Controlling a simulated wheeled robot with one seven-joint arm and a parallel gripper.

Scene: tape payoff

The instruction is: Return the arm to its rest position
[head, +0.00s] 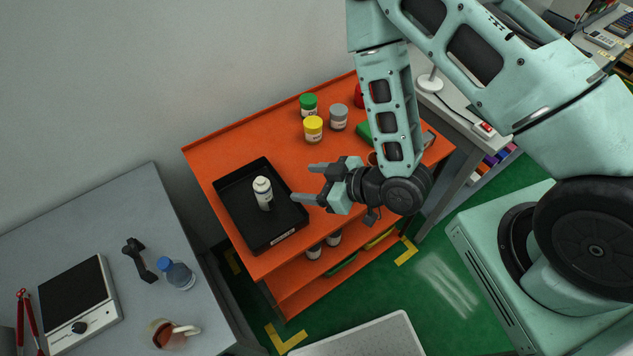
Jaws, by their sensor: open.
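My gripper (306,184) is open and empty. It hangs over the orange cart, just right of the black tray (240,235), with its fingers pointing left. My arm reaches in from the upper right, bent down to the wrist.
The orange cart (207,163) carries a green-lidded jar (308,105), a yellow jar (313,129) and a grey jar (338,118). A grey table (60,227) at the left holds a hot plate (80,300), a blue-capped bottle (177,273) and a mug (165,335).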

